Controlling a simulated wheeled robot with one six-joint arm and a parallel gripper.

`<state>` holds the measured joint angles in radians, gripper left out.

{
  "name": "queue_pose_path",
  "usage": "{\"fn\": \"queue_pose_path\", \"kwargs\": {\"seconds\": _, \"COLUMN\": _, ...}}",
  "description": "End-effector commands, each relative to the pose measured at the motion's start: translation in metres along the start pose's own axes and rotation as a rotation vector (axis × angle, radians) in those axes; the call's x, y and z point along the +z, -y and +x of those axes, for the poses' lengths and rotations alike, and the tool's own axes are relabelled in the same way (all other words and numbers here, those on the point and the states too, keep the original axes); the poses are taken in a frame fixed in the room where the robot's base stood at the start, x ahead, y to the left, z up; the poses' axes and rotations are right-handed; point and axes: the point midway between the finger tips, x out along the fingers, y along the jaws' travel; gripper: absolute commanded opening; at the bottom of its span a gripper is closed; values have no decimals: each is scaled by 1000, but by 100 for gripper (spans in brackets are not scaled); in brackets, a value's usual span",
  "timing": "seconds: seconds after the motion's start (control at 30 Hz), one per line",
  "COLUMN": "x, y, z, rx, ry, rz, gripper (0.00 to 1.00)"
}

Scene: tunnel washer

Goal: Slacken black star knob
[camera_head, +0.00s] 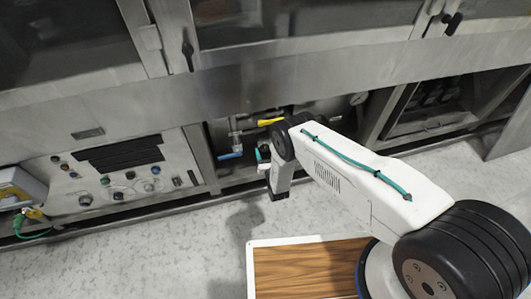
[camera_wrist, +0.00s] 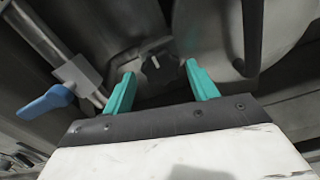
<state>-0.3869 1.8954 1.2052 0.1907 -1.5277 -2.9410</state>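The black star knob (camera_wrist: 161,68) shows in the wrist view just beyond and between my fingertips. My gripper (camera_wrist: 160,80) is open, with a teal finger on each side of the knob's position. I cannot tell whether either finger touches the knob. In the head view my arm reaches down to the washer's lower bay, and my gripper end hides the knob.
A blue-handled valve (camera_head: 230,155) is left of my gripper; it also shows in the wrist view (camera_wrist: 46,102). A yellow handle (camera_head: 270,122) is close behind my arm. A control panel (camera_head: 120,180) stands at the left.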

Motion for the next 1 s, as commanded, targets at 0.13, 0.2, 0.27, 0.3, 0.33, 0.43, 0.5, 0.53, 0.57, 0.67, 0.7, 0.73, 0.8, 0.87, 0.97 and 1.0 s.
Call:
{"fn": "queue_pose_path", "kwargs": {"seconds": 0.13, "x": 1, "y": 0, "z": 0, "rx": -2, "ry": 2, "rz": 1, "gripper": 64}}
{"fn": "queue_pose_path", "kwargs": {"seconds": 0.2, "x": 1, "y": 2, "z": 0, "rx": -3, "ry": 2, "rz": 1, "gripper": 64}}
{"fn": "queue_pose_path", "kwargs": {"seconds": 0.27, "x": 1, "y": 2, "z": 0, "rx": -4, "ry": 3, "rz": 1, "gripper": 64}}
{"fn": "queue_pose_path", "kwargs": {"seconds": 0.3, "x": 1, "y": 2, "z": -1, "rx": -4, "ry": 2, "rz": 1, "gripper": 64}}
{"fn": "queue_pose_path", "kwargs": {"seconds": 0.33, "x": 1, "y": 2, "z": -2, "rx": -4, "ry": 2, "rz": 1, "gripper": 64}}
{"fn": "queue_pose_path", "kwargs": {"seconds": 0.43, "x": 0, "y": 1, "z": -13, "rx": -3, "ry": 1, "rz": 0, "gripper": 64}}
{"fn": "queue_pose_path", "kwargs": {"seconds": 0.5, "x": 0, "y": 1, "z": -24, "rx": -3, "ry": 0, "rz": 0, "gripper": 64}}
{"fn": "queue_pose_path", "kwargs": {"seconds": 0.53, "x": 0, "y": 1, "z": -30, "rx": -3, "ry": -1, "rz": 0, "gripper": 64}}
{"fn": "queue_pose_path", "kwargs": {"seconds": 0.57, "x": 0, "y": 1, "z": -36, "rx": -3, "ry": -1, "rz": 0, "gripper": 64}}
{"fn": "queue_pose_path", "kwargs": {"seconds": 0.67, "x": 0, "y": 0, "z": -53, "rx": -2, "ry": 0, "rz": 1, "gripper": 64}}
{"fn": "queue_pose_path", "kwargs": {"seconds": 0.7, "x": 0, "y": 0, "z": -59, "rx": -1, "ry": -1, "rz": 1, "gripper": 64}}
{"fn": "queue_pose_path", "kwargs": {"seconds": 0.73, "x": 0, "y": 0, "z": -63, "rx": -1, "ry": 0, "rz": 1, "gripper": 64}}
{"fn": "queue_pose_path", "kwargs": {"seconds": 0.8, "x": 0, "y": 0, "z": -70, "rx": -1, "ry": -1, "rz": 0, "gripper": 64}}
{"fn": "queue_pose_path", "kwargs": {"seconds": 0.87, "x": 0, "y": 0, "z": -74, "rx": -2, "ry": 1, "rz": 0, "gripper": 64}}
{"fn": "queue_pose_path", "kwargs": {"seconds": 0.97, "x": 0, "y": 0, "z": -78, "rx": -2, "ry": 2, "rz": 0, "gripper": 64}}
{"fn": "queue_pose_path", "kwargs": {"seconds": 1.0, "x": 0, "y": 0, "z": -78, "rx": -2, "ry": 2, "rz": 0, "gripper": 64}}
